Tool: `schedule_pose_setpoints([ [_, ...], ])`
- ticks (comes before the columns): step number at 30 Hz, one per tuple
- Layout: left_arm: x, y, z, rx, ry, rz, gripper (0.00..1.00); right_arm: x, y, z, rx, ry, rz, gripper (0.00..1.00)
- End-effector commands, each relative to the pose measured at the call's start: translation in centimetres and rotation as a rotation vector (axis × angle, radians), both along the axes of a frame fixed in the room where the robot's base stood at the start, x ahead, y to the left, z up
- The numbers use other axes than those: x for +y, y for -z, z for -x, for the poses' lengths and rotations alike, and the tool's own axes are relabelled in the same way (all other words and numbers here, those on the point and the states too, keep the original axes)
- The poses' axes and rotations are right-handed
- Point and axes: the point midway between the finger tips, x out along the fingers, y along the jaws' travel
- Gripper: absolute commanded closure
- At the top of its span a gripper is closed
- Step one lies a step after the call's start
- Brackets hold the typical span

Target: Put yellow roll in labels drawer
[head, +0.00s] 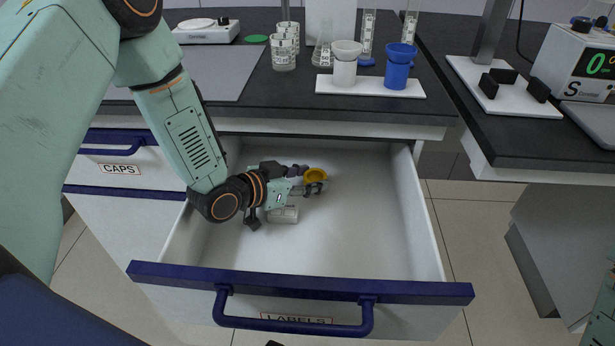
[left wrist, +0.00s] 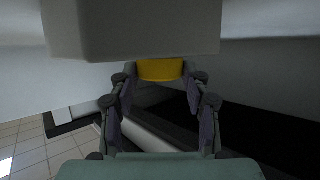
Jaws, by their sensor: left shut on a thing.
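The yellow roll (head: 316,174) is at the fingertips of my left gripper (head: 312,186), inside the open labels drawer (head: 365,230). My left gripper is shut on the roll. In the left wrist view the yellow roll (left wrist: 160,70) sits between the two fingertips, its upper part hidden by a pale block-like shape. I cannot tell whether the roll touches the drawer floor. The drawer front bears a LABELS tag (head: 296,319), partly covered by the blue handle (head: 293,327). My right gripper is not in view.
A pale grey cylinder-like thing (head: 283,215) shows beside my left wrist in the drawer. The closed caps drawer (head: 120,169) is left. The dark worktop (head: 440,117) above holds glassware and a white tray (head: 345,88) with cups. The drawer's right half is clear.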

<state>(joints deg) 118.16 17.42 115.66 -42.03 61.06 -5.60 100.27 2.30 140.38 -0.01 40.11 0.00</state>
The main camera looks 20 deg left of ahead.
Motion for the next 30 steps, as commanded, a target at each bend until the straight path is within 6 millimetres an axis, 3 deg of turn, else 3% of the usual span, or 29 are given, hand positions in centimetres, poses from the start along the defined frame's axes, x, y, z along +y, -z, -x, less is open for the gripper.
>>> schedule_pose_setpoints([
  [8, 0.0, 0.8, 0.0, 0.006, 0.001, 0.003, 0.74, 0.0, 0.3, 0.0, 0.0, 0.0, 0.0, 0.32],
  [9, 0.0, 0.8, 0.0, 0.008, 0.001, 0.002, 0.49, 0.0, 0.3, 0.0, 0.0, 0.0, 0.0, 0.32],
  [16, 0.0, 1.0, 0.1, 0.012, 0.001, 0.003, 0.3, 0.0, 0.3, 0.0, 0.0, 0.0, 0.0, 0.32],
  [26, -0.1, 0.8, 0.1, 0.014, 0.001, 0.002, 0.3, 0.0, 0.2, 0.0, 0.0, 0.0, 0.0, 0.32],
  [30, 0.0, -0.7, 0.0, 0.01, 0.0, 0.002, 0.3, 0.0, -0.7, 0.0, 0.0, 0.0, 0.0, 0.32],
])
